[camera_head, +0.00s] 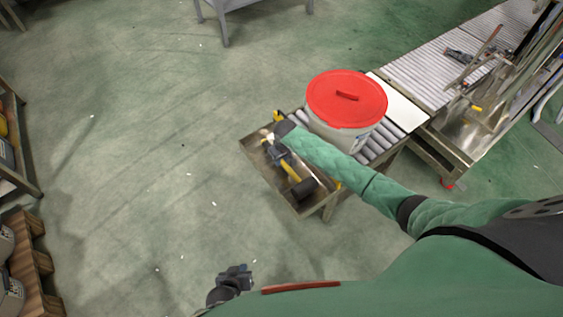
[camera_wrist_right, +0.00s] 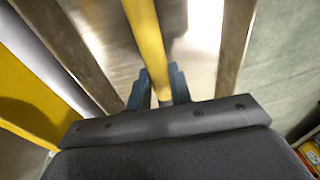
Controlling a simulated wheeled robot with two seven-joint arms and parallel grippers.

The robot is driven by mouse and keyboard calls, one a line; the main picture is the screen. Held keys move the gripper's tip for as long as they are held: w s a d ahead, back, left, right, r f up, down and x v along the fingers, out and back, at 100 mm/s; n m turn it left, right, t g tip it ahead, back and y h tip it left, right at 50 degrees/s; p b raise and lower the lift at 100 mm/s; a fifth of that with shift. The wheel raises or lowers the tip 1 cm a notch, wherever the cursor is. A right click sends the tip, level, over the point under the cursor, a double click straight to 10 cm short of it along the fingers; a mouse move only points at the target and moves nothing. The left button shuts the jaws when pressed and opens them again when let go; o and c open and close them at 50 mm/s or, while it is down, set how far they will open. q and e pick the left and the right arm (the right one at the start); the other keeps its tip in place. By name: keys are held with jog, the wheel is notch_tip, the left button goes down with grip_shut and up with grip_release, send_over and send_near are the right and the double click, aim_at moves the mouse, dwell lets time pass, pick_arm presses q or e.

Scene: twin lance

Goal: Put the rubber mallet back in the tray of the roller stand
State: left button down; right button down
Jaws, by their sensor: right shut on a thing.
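The rubber mallet has a yellow handle (camera_head: 289,168) and a black head (camera_head: 304,188). In the head view it is within the outline of the roller stand's metal tray (camera_head: 266,178), head toward the tray's near end. My right gripper (camera_head: 278,153) is over the tray and shut on the handle. In the right wrist view the yellow handle (camera_wrist_right: 148,45) runs between the blue fingers (camera_wrist_right: 159,88), with the tray's walls on both sides. I cannot tell whether the mallet touches the tray floor. My left gripper (camera_head: 236,273) is apart, low in the head view; its jaws are unclear.
A white bucket with a red lid (camera_head: 346,98) stands on the rollers beside the tray, close to my right forearm. The roller conveyor (camera_head: 440,66) runs to the upper right. A wooden pallet (camera_head: 33,262) is at lower left. Open green floor lies left of the tray.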

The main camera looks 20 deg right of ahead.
jog(key=shift+f, duration=0.9)
jog(key=c, duration=1.3)
grip_release()
pick_arm(q)
jog(key=shift+f, duration=0.25)
pick_arm(e)
jog(key=shift+o, duration=0.2)
